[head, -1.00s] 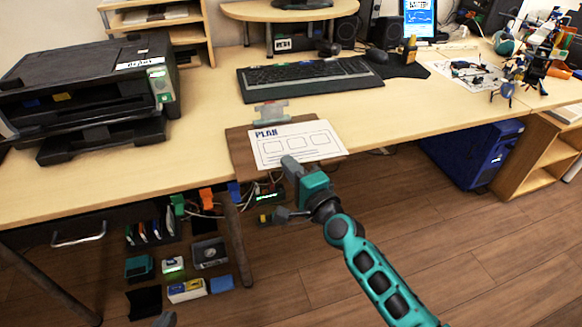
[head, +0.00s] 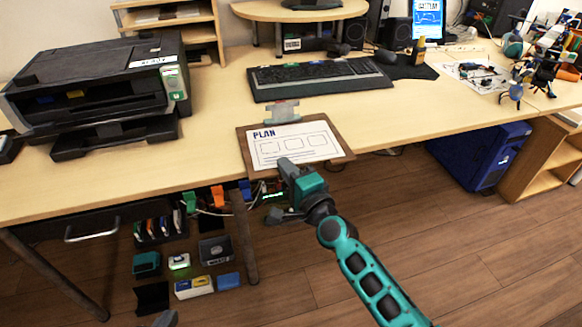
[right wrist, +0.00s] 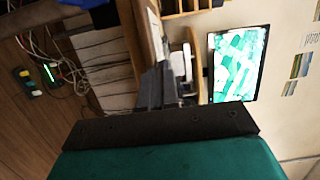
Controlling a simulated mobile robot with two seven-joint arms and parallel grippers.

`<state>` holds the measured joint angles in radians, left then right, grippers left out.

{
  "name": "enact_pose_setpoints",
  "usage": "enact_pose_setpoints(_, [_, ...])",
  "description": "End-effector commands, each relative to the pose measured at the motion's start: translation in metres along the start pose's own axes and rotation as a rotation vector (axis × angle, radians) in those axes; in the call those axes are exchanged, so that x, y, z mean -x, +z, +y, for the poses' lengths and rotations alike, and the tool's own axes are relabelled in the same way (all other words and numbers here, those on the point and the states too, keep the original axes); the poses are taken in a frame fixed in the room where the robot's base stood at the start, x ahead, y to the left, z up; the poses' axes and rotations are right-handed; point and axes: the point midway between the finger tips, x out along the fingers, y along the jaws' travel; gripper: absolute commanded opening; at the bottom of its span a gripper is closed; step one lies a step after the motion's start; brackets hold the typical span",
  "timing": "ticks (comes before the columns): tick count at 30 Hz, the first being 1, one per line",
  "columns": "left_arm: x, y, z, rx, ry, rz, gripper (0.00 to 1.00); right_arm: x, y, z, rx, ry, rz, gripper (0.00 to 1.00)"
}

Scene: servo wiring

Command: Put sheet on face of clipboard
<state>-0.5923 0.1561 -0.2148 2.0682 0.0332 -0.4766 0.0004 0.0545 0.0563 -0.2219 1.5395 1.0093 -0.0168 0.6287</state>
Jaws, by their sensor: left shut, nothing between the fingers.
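The brown clipboard (head: 241,149) lies at the desk's front edge, with its grey clip (head: 283,112) at the far end. The white sheet (head: 296,157), marked PLAN, lies over its face, with brown margins showing on the left and right. I cannot tell whether the sheet's top edge is under the clip. My right gripper (head: 285,164) is at the sheet's near edge and appears shut on it. In the right wrist view its fingers (right wrist: 164,88) are close together. My left gripper (head: 165,319) shows only a grey tip at the bottom edge, shut and empty.
A keyboard (head: 320,80) lies behind the clipboard. A printer (head: 95,90) stands at the left. Open desk (head: 205,160) lies between printer and clipboard.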

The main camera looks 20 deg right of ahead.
Motion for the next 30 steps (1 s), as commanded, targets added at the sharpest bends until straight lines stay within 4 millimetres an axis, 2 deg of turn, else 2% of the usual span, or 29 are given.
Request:
enact_pose_setpoints(7, [0.0001,0.0002,0.0000,0.000,0.000,0.000,0.00,-0.0004,0.0008,0.0000,0.000,0.000,-0.001,0.00])
enact_pose_setpoints(15, [-0.0001,0.0001,0.0005,0.003,0.000,0.000,0.00,-0.0001,0.0007,0.0015,0.000,0.003,-0.001,0.27])
enact_pose_setpoints(17, [-0.0002,0.0000,0.0008,0.004,0.000,0.000,0.00,0.0001,0.0007,0.0023,0.000,0.005,-0.002,0.30])
enact_pose_setpoints(30, [-0.0002,-0.0010,0.0022,0.012,0.000,0.002,0.00,0.0055,0.0009,0.0072,-0.001,0.015,-0.004,0.30])
